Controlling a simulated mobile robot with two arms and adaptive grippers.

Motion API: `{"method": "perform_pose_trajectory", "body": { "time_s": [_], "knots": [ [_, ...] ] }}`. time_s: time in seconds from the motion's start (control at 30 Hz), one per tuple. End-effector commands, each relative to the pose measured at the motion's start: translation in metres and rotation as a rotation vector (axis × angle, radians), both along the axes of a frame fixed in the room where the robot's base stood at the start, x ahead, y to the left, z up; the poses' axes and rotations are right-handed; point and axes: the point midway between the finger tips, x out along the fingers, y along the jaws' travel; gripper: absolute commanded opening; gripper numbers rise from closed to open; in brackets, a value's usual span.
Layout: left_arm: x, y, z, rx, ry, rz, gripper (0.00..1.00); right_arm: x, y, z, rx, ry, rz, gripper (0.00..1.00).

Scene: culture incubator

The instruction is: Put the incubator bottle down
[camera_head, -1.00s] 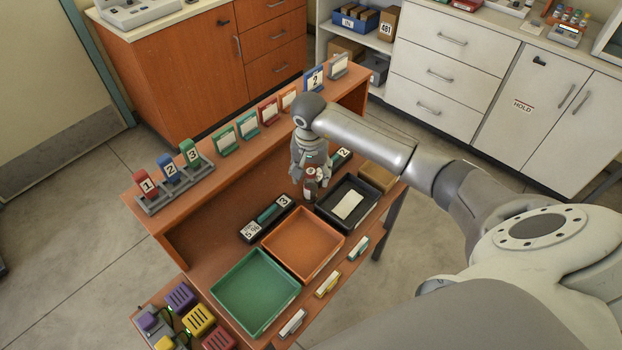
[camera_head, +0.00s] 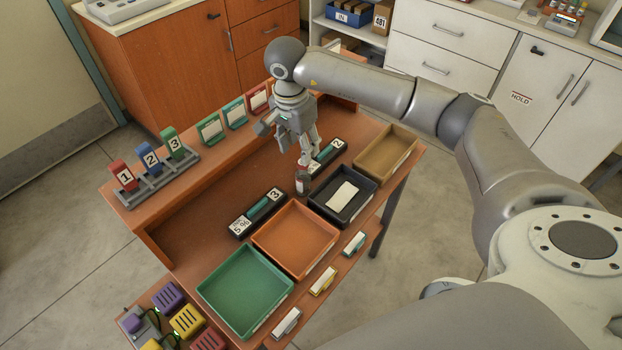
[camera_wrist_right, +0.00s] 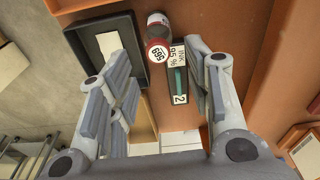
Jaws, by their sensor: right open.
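The incubator bottle (camera_head: 302,185), small and grey with a reddish top, stands on the brown desk surface behind the black tray. In the right wrist view the bottle (camera_wrist_right: 158,22) shows from above, with a round white numbered label on its cap, beside the black block marked 2. My right gripper (camera_head: 306,160) is open and empty just above the bottle. In the right wrist view its two fingers are spread, with the bottle beyond and between the tips, apart from them. My left gripper is not in view.
A black tray (camera_head: 320,197) with a white card, an orange tray (camera_head: 262,240), a green tray (camera_head: 212,300) and a tan tray (camera_head: 360,163) line the front. Black blocks marked 3 (camera_head: 257,212) and 2 (camera_head: 328,158) lie behind. Bare desk lies left of block 3.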

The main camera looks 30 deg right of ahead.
Motion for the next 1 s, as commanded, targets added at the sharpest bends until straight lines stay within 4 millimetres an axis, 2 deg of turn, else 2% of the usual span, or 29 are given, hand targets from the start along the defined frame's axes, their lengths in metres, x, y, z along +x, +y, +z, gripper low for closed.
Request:
{"method": "perform_pose_trajectory", "body": {
  "time_s": [0.13,0.33,0.6,0.77,1.0],
  "knots": [
    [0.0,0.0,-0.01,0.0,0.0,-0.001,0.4,0.003,0.003,-0.005,-0.011,-0.002,-0.147,0.46],
    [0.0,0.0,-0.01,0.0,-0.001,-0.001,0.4,0.004,0.003,-0.01,-0.016,-0.001,-0.23,0.46],
    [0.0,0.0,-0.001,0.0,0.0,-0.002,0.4,0.004,-0.001,-0.051,-0.016,0.002,-0.234,0.46],
    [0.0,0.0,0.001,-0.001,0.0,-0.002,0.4,0.005,-0.002,-0.062,-0.016,-0.001,-0.231,0.46],
    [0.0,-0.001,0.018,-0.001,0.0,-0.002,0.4,0.003,0.002,-0.093,-0.017,0.003,-0.231,0.46]
  ]
}}
